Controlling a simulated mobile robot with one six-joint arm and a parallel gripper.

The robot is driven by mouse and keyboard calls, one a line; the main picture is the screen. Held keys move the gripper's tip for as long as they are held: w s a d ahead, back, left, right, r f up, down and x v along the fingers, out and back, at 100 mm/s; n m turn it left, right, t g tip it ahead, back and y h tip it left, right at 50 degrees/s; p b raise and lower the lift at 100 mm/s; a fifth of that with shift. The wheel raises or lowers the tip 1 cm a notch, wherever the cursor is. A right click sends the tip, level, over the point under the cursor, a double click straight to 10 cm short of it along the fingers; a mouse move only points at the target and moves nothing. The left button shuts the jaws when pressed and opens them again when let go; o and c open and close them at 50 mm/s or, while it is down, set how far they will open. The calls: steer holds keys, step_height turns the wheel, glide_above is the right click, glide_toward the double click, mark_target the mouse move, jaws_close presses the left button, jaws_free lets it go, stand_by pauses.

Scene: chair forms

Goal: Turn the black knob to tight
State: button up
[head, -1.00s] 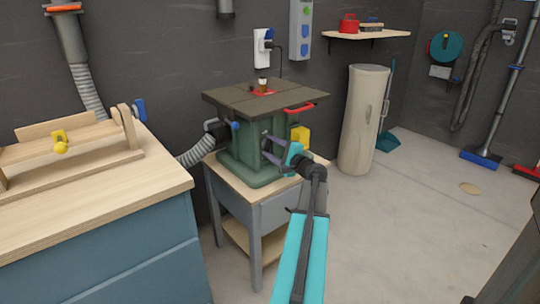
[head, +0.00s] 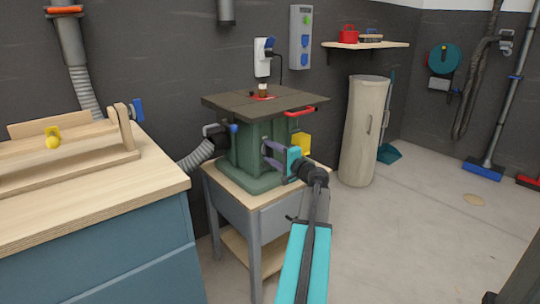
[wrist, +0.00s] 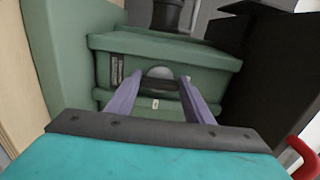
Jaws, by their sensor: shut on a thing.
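A green machine (head: 247,150) with a dark flat top stands on a small grey-legged stand. My gripper (head: 266,154) reaches its front side from the right, with the purple fingers against the green body. In the wrist view the fingers (wrist: 158,88) are on both sides of a dark bar, which I take for the black knob (wrist: 158,84), in front of a pale grey dome on the green housing. The gripper is shut on it. In the head view the fingers hide the knob. I cannot make out any tight mark; a small white label shows just below.
A red handle (head: 300,111) sits under the machine top's front edge, and a yellow box (head: 301,144) is beside the gripper. A grey hose joins the machine's left side. A wooden bench (head: 90,235) stands at left.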

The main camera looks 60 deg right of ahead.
steer(key=shift+w, duration=0.1)
steer(key=o, duration=1)
steer(key=shift+o, duration=0.2)
steer(key=p+v, duration=0.2)
steer(key=v, duration=1.2)
